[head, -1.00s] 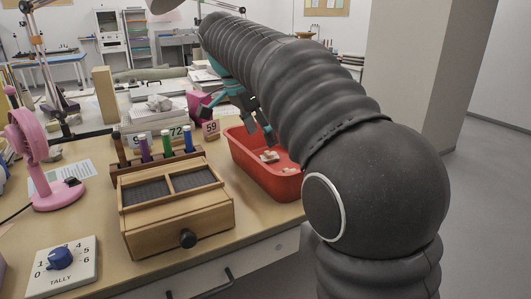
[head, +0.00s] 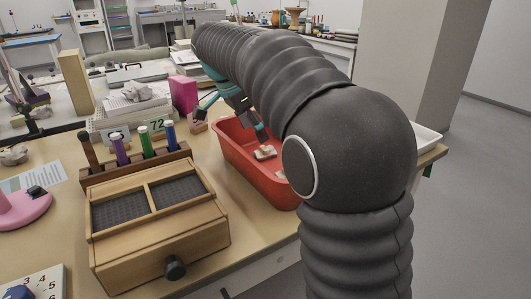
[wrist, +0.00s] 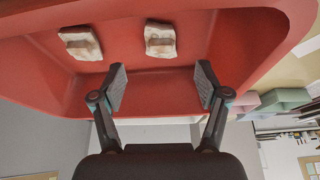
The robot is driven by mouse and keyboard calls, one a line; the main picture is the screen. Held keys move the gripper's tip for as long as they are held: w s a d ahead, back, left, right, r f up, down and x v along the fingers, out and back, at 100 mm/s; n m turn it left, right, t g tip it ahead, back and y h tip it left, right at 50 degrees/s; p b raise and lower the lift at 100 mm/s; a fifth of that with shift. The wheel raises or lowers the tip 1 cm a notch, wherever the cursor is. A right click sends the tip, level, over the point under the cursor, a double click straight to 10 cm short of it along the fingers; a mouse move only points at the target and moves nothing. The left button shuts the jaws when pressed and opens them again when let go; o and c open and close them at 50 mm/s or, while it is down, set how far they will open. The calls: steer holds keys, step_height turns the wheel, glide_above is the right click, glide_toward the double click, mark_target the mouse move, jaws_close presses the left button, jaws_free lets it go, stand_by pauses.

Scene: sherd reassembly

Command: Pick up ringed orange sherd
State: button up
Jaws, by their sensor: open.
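Two pale cream sherds with brownish-orange patches lie apart on the floor of a red bin (wrist: 60,90). In the wrist view one sherd (wrist: 81,43) is at the upper left and the other (wrist: 160,40) at upper middle. I cannot make out a ring on either, so I cannot tell which is the ringed orange sherd. In the head view one pale sherd (head: 264,152) shows in the bin, with another piece (head: 281,174) partly hidden by my arm. My gripper (wrist: 161,84) is open and empty, its fingers apart from both sherds. In the head view it (head: 230,122) is over the bin's far end.
A wooden box with dark-lined compartments (head: 155,235) stands left of the bin. Behind it is a rack of marker-like tubes (head: 135,166). The bin's walls surround the sherds.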

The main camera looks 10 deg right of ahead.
steer(key=shift+d+x, duration=0.2)
steer(key=shift+x, duration=3.1)
steer(key=shift+w+r, duration=0.1)
steer(key=c, duration=1.2)
steer(key=shift+c, duration=0.2)
steer(key=shift+r, duration=0.55)
steer(key=r, duration=0.3)
steer(key=shift+d+r, duration=0.3)
steer(key=shift+d, duration=0.1)
steer(key=s+d+r, duration=0.5)
steer(key=d+r, duration=0.1)
steer(key=d, duration=0.3)
steer(key=shift+d+r, duration=0.2)
steer(key=shift+d, duration=0.2)
